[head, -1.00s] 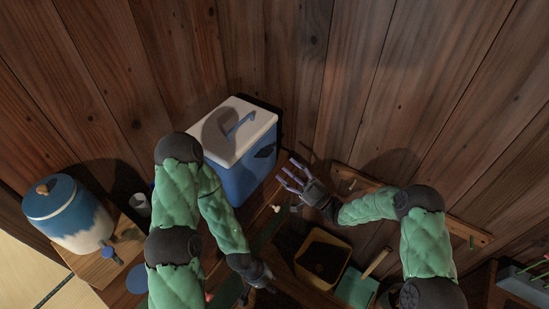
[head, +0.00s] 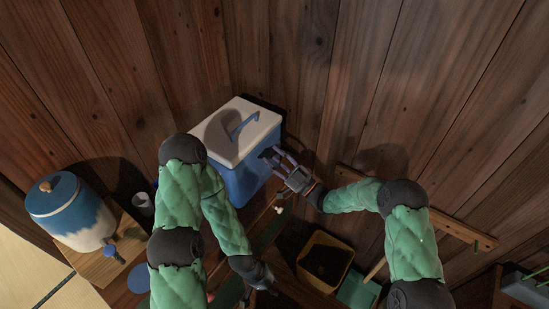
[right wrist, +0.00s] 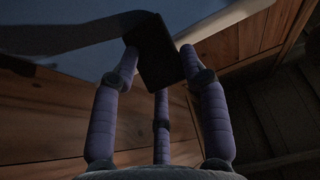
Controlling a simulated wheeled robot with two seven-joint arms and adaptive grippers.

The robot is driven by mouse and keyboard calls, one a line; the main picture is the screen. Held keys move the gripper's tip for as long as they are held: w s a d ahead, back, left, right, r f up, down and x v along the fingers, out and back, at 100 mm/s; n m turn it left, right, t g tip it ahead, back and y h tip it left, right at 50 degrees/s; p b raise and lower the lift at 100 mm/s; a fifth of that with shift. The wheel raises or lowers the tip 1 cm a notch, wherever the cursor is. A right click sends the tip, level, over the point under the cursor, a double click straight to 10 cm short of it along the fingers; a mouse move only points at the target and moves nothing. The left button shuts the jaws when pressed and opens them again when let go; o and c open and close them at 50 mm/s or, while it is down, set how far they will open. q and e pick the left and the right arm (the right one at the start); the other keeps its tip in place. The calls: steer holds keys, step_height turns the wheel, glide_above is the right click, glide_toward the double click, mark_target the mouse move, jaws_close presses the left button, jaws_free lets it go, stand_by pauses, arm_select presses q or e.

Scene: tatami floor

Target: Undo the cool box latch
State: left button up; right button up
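The cool box (head: 240,182) is blue with a white lid (head: 222,138) and a blue-grey carry handle on top. It stands against the wooden wall with its lid down. Its dark latch plate (right wrist: 155,45) is on the box's right side. In the head view my fingers mostly cover the latch. My right gripper (head: 271,158) is at that side. In the right wrist view its fingers (right wrist: 160,62) are spread around the latch, one on each side and one below; contact is unclear. My left gripper (head: 266,280) is low and away from the box; its fingers are dark and hard to read.
A blue and white jar (head: 70,212) with a spigot stands on a wooden stand at left, with a small grey cup (head: 143,204) nearby. A yellow-rimmed bin (head: 325,258) and a green dustpan (head: 358,289) lie right of the box. A wall rail (head: 460,230) runs at right.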

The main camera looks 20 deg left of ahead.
steer(key=c, duration=0.4)
steer(key=f+y+b, duration=0.1)
steer(key=y+b, duration=0.1)
steer(key=b, duration=0.5)
steer(key=shift+f+t, duration=0.25)
steer(key=shift+t, duration=0.15)
steer(key=shift+y+b, duration=0.3)
steer(key=shift+b, duration=0.3)
steer(key=o, duration=1.2)
steer(key=shift+d, duration=0.15)
